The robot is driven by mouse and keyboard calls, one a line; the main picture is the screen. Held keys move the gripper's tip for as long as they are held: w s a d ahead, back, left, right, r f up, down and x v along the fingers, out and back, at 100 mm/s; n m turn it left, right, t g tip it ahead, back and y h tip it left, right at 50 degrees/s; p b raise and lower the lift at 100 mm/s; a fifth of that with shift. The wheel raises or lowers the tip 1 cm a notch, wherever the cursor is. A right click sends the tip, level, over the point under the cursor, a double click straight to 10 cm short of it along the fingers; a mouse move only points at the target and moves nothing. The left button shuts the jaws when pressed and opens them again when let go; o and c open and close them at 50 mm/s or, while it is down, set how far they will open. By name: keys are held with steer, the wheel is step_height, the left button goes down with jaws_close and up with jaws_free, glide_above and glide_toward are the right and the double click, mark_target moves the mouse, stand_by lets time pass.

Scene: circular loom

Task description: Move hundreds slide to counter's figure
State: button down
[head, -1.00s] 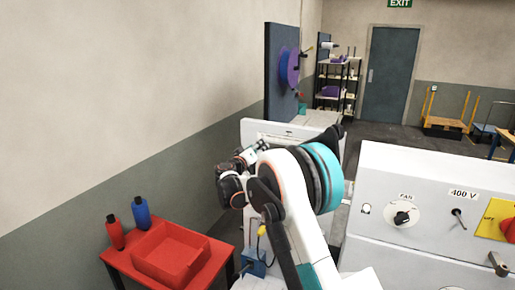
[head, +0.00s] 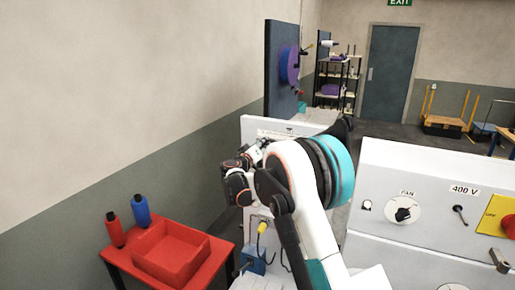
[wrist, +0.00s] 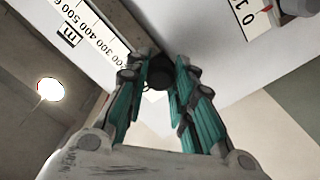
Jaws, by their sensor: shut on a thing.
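In the wrist view my gripper (wrist: 163,68), with teal fingers, is shut on a dark round knob, the slide's knob (wrist: 157,78), on the pale panel. Beside it, a white scale strip (wrist: 92,30) marked "m" carries hundreds figures, upside down in this view; the 600 to 300 end shows, and the lower figures run in toward the knob. The slide's exact reading is hidden by my fingers. Another white label (wrist: 240,16) with partly cut-off digits is at the top right; I cannot tell whether it is the counter. In the head view my arm hides the fingertips.
A red table with a red tray (head: 172,255) and red and blue bottles (head: 141,211) stands at lower left. A grey-white control cabinet (head: 420,165) with a fan knob and a yellow-red switch is at right. A dark fixture (wrist: 296,7) sits beside the digit label.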

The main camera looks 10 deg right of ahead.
steer(key=s+d+b, duration=0.3)
steer(key=s+d, duration=0.3)
steer(key=d, duration=0.2)
steer(key=shift+s+d, duration=0.15)
steer(key=shift+d, duration=0.2)
steer(key=c, duration=1.3)
jaws_free()
steer(key=shift+c, duration=0.2)
steer(key=shift+a, duration=0.1)
steer(key=v, duration=1.2)
